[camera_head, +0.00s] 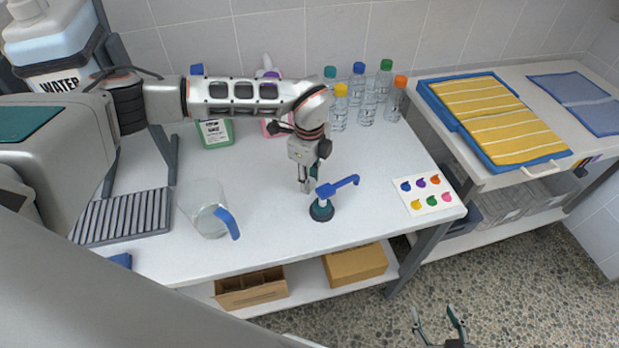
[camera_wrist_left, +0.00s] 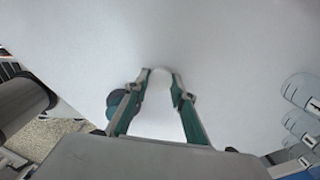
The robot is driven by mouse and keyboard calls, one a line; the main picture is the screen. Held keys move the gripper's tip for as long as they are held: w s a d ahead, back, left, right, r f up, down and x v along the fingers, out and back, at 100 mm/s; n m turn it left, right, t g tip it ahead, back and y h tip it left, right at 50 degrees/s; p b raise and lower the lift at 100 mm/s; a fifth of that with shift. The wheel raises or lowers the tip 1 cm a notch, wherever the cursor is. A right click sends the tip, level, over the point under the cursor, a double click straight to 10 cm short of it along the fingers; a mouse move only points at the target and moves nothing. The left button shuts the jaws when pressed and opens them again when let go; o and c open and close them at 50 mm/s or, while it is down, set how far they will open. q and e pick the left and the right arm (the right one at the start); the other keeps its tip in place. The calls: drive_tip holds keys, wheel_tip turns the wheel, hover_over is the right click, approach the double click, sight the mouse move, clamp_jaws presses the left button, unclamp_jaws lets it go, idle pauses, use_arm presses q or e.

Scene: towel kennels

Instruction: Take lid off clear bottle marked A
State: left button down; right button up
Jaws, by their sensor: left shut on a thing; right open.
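Clear bottles stand in a group at the back right of the white table. Their lids are teal (camera_head: 330,72), blue (camera_head: 358,68), green (camera_head: 386,65), yellow (camera_head: 341,89) and orange (camera_head: 400,81). One clear bottle (camera_head: 367,106) in the front middle shows no coloured lid. The letter A cannot be read on any of them. My left gripper (camera_head: 308,187) is in front of the bottles, low over the table and beside the blue pump. In the left wrist view its fingers (camera_wrist_left: 161,76) are shut on a small pale thing, hard to make out. My right gripper (camera_head: 438,327) is open and empty, low over the floor.
A clear jug (camera_head: 205,205) with a blue handle and a grey rack (camera_head: 122,216) are to the left. A colour-spot card (camera_head: 426,190) lies at right. A towel tray (camera_head: 487,112) is on the neighbouring table.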

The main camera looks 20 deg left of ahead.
use_arm(q)
drive_tip(key=c, duration=1.7)
unclamp_jaws()
drive_tip(key=shift+f, duration=0.1)
drive_tip(key=shift+r, duration=0.2)
wheel_tip(320, 180, up, 12)
drive_tip(key=shift+b, duration=0.4)
drive_tip(key=shift+s, duration=0.1)
